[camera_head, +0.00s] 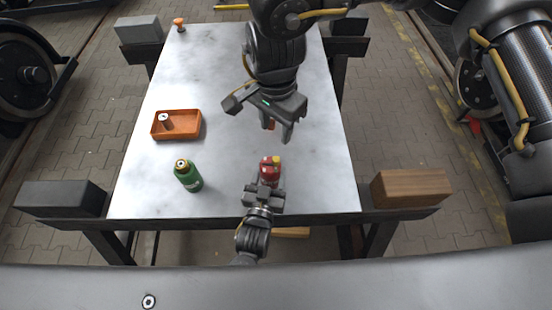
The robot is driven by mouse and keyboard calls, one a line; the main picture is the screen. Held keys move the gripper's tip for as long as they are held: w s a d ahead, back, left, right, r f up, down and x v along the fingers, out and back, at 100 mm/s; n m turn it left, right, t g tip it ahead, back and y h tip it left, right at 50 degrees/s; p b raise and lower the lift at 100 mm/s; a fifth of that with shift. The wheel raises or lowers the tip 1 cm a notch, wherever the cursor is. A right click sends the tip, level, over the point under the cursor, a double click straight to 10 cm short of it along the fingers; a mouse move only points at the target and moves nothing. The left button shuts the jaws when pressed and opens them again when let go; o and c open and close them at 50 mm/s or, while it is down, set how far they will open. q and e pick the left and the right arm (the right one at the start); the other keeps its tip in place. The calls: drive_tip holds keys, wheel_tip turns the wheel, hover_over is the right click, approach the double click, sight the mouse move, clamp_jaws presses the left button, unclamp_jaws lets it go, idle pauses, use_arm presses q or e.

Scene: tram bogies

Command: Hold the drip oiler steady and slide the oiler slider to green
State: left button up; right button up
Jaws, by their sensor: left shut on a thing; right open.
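A small red object with a yellow piece on top, which looks like the drip oiler (269,168), stands near the table's front edge. My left gripper (264,187) is shut on its near side, and the fingers hide its lower part. I cannot make out the oiler slider or any green mark on it. My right gripper (278,132) is open just beyond the red object, apart from it, with its fingers pointing down.
A green bottle (189,178) stands on the table (225,195) left of my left gripper. An orange tray (198,133) holds a small can (166,121). An orange-topped item (179,24) stands at the far left. The table's right side is clear.

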use_arm(q)
drive_tip(key=o, duration=1.1)
drive_tip(key=v, duration=1.2)
drive_tip(key=shift+f, duration=0.1)
